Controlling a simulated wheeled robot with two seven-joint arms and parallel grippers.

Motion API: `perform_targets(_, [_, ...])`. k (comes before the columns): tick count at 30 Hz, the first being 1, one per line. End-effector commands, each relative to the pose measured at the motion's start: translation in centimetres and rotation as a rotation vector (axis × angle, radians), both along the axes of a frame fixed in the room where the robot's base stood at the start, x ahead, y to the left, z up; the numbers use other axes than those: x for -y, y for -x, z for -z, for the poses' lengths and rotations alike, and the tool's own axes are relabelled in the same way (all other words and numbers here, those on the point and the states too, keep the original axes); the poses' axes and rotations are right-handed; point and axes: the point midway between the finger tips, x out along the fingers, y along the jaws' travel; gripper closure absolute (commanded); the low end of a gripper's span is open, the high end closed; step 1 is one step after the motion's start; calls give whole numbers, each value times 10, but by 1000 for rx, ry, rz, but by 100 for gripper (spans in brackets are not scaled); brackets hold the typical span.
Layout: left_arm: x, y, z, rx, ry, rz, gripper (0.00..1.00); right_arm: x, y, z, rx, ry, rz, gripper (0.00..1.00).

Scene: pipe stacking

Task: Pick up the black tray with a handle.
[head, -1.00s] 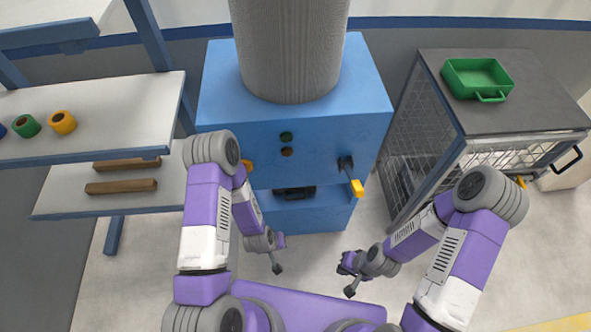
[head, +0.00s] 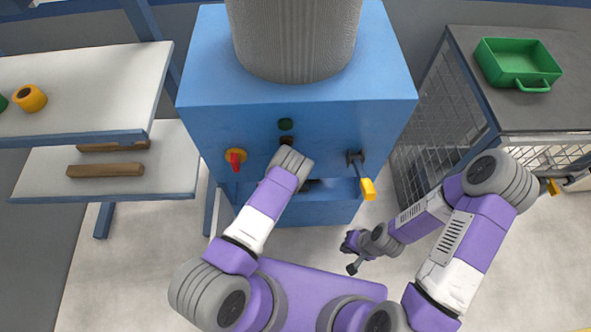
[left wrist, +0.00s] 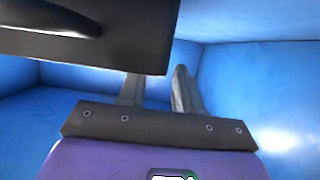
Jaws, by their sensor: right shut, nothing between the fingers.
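The black tray (left wrist: 130,45) fills the upper left of the left wrist view, with its dark rounded handle (left wrist: 60,20) at the far left. It is inside the blue machine's recess. In the head view only a dark bit of it (head: 313,184) shows past my left arm. My left gripper (left wrist: 158,80) is in the recess, its fingers apart at the tray's near right edge. The left finger's tip is hidden behind the tray; I cannot tell whether they touch. The head view hides this gripper. My right gripper (head: 350,256) is shut and empty, low in front of the machine.
The blue machine (head: 240,130) has a red knob (head: 236,157) and a yellow-tipped lever (head: 367,188). Blue recess walls (left wrist: 240,85) surround my left gripper. A shelf (head: 80,95) stands left; a cage table (head: 470,60) with a green tray (head: 515,66) stands right.

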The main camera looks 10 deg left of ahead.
Motion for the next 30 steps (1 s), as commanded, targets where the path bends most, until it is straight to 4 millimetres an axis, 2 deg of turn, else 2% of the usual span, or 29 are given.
perform_targets(1, [-2, -7, 6, 1, 1, 1, 66, 0, 0, 8, 0, 0, 0, 100])
perform_targets(5, [-5, -18, 10, 0, 0, 0, 66, 0, 0, 12, 0, 0, 0, 100])
perform_targets(13, [-6, -20, 9, -3, 1, 0, 66, 0, 0, 11, 0, 0, 0, 100])
perform_targets(20, [-6, -20, 9, -3, 1, 0, 100, 0, 0, 11, 0, 0, 0, 100])
perform_targets(30, [-6, -20, 9, -1, 0, 0, 100, 0, 0, 11, 0, 0, 0, 100])
